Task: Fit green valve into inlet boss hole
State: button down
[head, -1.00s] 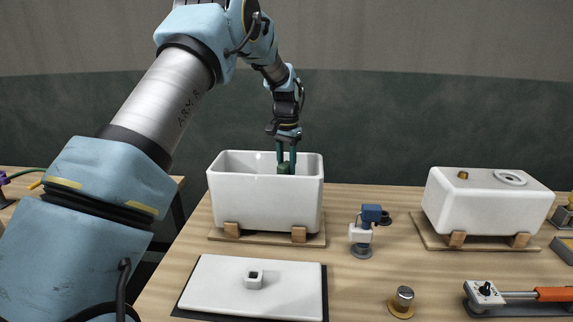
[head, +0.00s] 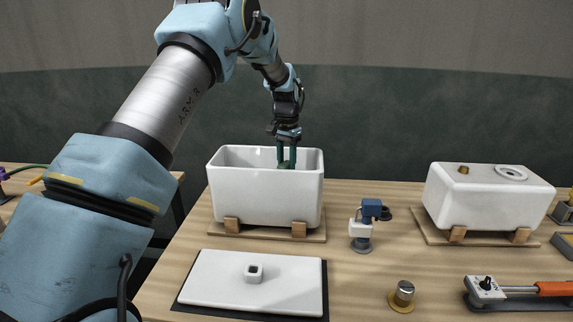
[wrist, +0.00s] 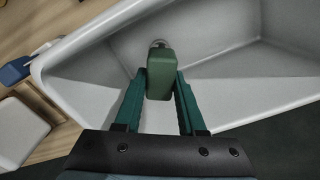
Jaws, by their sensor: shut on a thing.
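The green valve (wrist: 160,75) is held between the green fingers of my gripper (wrist: 155,88), inside the left white cistern (head: 265,200). In the wrist view I see the valve's green block-shaped top from above. A small grey round part (wrist: 158,43) shows just beyond it, close to the cistern wall; I cannot tell whether it belongs to the valve or the boss. In the head view my gripper (head: 286,158) points down into the cistern, and the front wall hides most of the valve. The inlet boss hole cannot be made out, nor whether the valve touches it.
The cistern rests on a wooden board with blocks. A white lid (head: 215,280) lies in front. A blue-and-white valve (head: 362,228) stands to the right, near a brass-based metal knob (head: 403,294). A closed white cistern (head: 490,203) stands farther right.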

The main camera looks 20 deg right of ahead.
jog(key=shift+c, duration=2.1)
grip_release()
jog(key=shift+f, duration=0.1)
jog(key=shift+r, duration=0.2)
jog(key=shift+r+p, duration=1.75)
jog(key=shift+r, duration=2.1)
